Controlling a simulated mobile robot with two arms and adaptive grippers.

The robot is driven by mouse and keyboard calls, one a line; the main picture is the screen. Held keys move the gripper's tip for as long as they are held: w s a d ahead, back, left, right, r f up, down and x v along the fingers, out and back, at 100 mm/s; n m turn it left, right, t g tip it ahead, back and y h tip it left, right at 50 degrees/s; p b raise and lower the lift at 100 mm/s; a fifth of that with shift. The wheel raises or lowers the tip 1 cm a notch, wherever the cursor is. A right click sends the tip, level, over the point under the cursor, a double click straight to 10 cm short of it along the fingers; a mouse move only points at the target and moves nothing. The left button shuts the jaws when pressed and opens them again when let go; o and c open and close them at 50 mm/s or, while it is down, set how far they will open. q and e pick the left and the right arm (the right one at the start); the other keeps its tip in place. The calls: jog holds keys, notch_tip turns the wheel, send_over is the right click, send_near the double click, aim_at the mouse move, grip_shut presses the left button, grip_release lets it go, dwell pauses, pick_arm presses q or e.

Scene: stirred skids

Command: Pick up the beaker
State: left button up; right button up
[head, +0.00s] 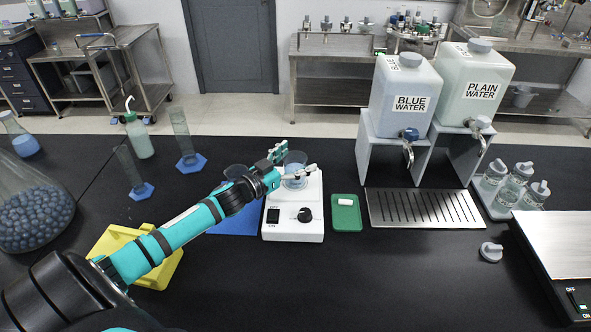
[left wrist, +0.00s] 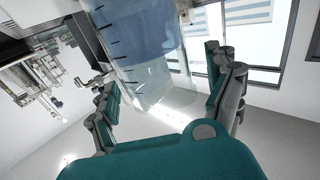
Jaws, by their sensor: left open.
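A clear glass beaker (head: 296,182) with bluish liquid stands on the white stirrer plate (head: 292,228). My left gripper (head: 300,157) is open at the beaker, with one finger behind it and one across its near right side. In the left wrist view the beaker (left wrist: 150,65), with dark graduation marks, lies between the two spread fingers (left wrist: 168,98). I cannot tell whether either finger touches the glass. A second beaker (head: 236,171) stands by the blue mat (head: 232,222), partly hidden behind my left arm. My right gripper is not in view.
A green tray (head: 345,224) with a white stir bar lies right of the stirrer. Two water jugs (head: 404,92) (head: 474,85) stand on raised stands at the back right. Graduated cylinders (head: 182,135) and a wash bottle (head: 138,138) stand at the left. The front middle of the bench is clear.

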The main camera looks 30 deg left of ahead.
pick_arm(q)
jog(key=shift+s, duration=0.1)
jog(key=shift+c, duration=1)
jog(key=c, duration=1.1)
jog(key=shift+c, duration=0.6)
jog(key=shift+r, duration=0.1)
